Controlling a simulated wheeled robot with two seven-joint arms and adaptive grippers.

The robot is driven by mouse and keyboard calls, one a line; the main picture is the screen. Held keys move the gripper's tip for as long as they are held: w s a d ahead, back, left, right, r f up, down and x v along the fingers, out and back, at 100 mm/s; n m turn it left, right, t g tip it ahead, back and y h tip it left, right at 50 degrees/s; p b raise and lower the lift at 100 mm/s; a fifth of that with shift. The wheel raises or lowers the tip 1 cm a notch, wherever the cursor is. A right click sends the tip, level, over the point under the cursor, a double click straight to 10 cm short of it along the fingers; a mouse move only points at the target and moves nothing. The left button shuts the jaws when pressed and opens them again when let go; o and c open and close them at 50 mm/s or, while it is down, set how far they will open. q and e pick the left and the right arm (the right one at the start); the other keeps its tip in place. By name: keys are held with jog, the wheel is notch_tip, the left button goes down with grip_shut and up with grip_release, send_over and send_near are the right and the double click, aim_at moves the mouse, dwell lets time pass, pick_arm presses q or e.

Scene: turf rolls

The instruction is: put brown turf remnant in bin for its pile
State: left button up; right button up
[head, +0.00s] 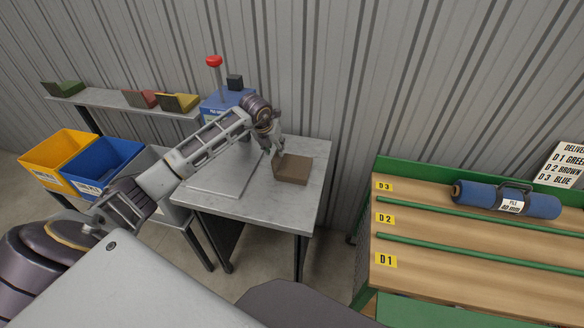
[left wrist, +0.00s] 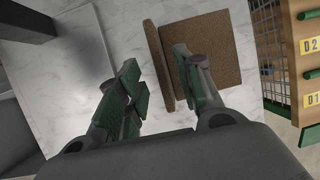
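The brown turf remnant (head: 293,168) lies near the right side of the marble-topped table, with one flap standing up along its left edge. It also shows in the left wrist view (left wrist: 218,50). My left gripper (head: 275,154) is at the flap; in the left wrist view its fingers (left wrist: 158,88) are apart, one on each side of the flap, with a gap on the left. The bins stand at the left: a yellow bin (head: 50,150), a blue bin (head: 92,163) and a grey bin (head: 177,213) partly hidden by my left arm. My right gripper is out of view.
A blue gauge with a red knob (head: 213,61) stands at the back of the marble-topped table (head: 240,207). A shelf (head: 112,99) above the bins holds green, red and yellow-brown samples. A rack with D1, D2 and D3 lanes (head: 470,260) stands right, with a blue turf roll (head: 470,195) in D3.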

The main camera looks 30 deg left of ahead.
aim_at(276, 152)
pick_arm(q)
jog(key=shift+x, duration=1.9)
jog(key=shift+s, duration=0.1)
jog(key=shift+f, duration=0.3)
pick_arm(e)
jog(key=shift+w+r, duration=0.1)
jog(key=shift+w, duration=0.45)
